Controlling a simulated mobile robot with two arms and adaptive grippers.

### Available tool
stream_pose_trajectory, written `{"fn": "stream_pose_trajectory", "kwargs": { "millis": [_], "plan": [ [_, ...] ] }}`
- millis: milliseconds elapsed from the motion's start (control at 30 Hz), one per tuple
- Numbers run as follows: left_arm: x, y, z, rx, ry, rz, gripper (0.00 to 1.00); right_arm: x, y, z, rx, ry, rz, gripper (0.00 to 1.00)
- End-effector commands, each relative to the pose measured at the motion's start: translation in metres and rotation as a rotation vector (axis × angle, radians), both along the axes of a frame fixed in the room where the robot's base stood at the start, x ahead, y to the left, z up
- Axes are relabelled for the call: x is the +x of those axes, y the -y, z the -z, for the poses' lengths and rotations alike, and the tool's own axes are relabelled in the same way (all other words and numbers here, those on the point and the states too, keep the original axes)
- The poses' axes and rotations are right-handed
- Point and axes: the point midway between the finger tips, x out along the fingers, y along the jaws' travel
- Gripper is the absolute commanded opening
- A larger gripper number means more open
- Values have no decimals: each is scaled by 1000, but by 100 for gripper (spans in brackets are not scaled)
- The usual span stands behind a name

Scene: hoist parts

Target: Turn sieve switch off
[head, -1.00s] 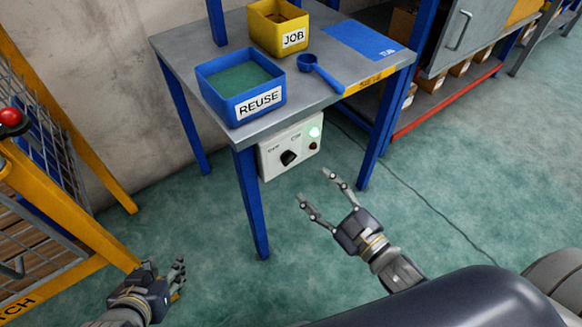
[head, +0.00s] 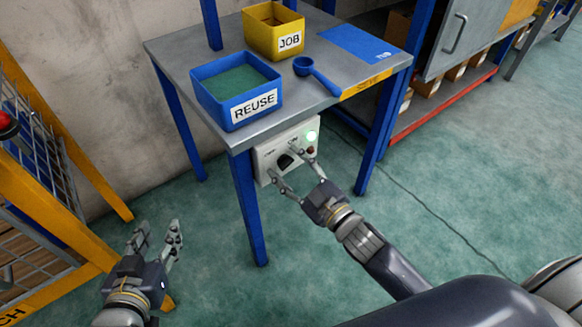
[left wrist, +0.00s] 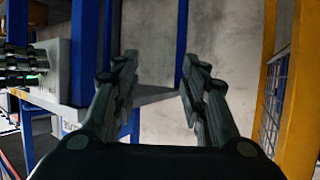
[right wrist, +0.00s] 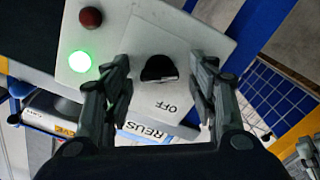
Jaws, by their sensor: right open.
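The sieve switch is a black knob (right wrist: 158,68) on a pale control box (head: 268,160) fixed under the front edge of the table. In the right wrist view the knob sits between my open fingers, apart from them, with the word OFF printed beside it. A green lamp (right wrist: 80,62) on the box is lit, and a dark red button (right wrist: 91,17) is near it. My right gripper (head: 285,168) is open in front of the box. My left gripper (head: 158,236) is open and empty near the yellow frame; it also shows in the left wrist view (left wrist: 158,70).
On the table (head: 180,48) stand a blue REUSE bin (head: 257,107), a yellow JOB bin (head: 272,38) and a blue scoop (head: 322,80). A blue table leg (head: 248,205) is left of the box. A yellow frame (head: 50,225) stands at left.

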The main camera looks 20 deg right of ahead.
Motion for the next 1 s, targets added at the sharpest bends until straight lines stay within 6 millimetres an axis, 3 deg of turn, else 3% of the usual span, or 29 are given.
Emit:
{"fn": "stream_pose_trajectory", "kwargs": {
  "millis": [33,200,500,667,867,1000],
  "plan": [
    [0,0,0,0,0,0,40,0,0,0,0,0,0,49],
    [0,0,0,0,-1,0,40,0,0,0,0,0,0,10],
    [-1,0,1,3,-13,0,40,0,0,0,8,-3,0,9],
    [-14,-7,18,27,-114,-9,40,0,0,-1,34,-13,1,9],
    [-49,-21,49,76,-332,-25,40,0,0,-2,100,-38,1,9],
    [-90,-34,71,121,-541,-40,40,0,1,-3,166,-62,1,9]
  ]
}}
